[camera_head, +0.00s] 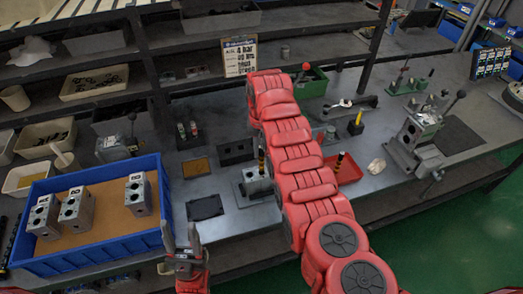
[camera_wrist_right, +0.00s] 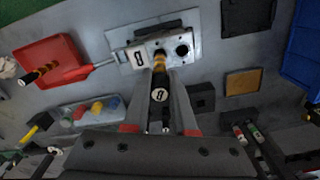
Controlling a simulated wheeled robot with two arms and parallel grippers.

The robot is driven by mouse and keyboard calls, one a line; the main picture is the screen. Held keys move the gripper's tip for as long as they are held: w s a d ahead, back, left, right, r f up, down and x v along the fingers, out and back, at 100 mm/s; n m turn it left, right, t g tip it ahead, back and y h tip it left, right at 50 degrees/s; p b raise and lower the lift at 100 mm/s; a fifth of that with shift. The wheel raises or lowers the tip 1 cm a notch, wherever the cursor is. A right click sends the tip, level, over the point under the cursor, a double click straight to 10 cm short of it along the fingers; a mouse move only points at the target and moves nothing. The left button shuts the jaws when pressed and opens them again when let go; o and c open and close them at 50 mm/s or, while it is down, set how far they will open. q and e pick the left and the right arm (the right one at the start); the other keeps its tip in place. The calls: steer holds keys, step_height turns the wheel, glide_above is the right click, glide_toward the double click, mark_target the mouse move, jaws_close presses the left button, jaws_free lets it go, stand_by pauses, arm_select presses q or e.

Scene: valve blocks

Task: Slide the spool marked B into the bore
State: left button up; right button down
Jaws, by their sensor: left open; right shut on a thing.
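My right gripper (camera_wrist_right: 160,95) is shut on a banded spool with a black end (camera_wrist_right: 159,95) whose mark looks like B. The spool's brass far end meets or overlaps the top of the grey valve block (camera_wrist_right: 163,45); I cannot tell whether its tip is inside a bore. One open dark bore (camera_wrist_right: 182,50) shows beside it. In the head view the spool (camera_head: 262,158) stands above the block (camera_head: 256,184), and my right arm hides the right gripper. My left gripper (camera_head: 182,236) is open and empty, right of the blue bin.
A red tray (camera_wrist_right: 50,55) holds another banded spool (camera_wrist_right: 36,75). The blue bin (camera_head: 110,246) at left holds three grey blocks. A black mat (camera_head: 205,208), a brown mat (camera_head: 196,168) and a dark block (camera_head: 236,151) lie near the valve block.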

steer(key=shift+b, duration=0.65)
stand_by(0.6)
steer(key=shift+f+b, duration=1.9)
steer(key=shift+f, duration=2.15)
steer(key=c, duration=0.7)
jaws_free()
steer(key=shift+o, duration=0.2)
step_height(320, 180, up, 11)
steer(key=b, duration=0.3)
steer(key=shift+r, duration=0.2)
step_height(320, 180, up, 5)
steer(key=p, duration=0.5)
glide_above(262, 170)
steer(key=shift+w+a, duration=0.1)
steer(key=shift+w, duration=0.3)
steer(key=shift+r+p, duration=0.4)
steer(key=shift+r, duration=0.15)
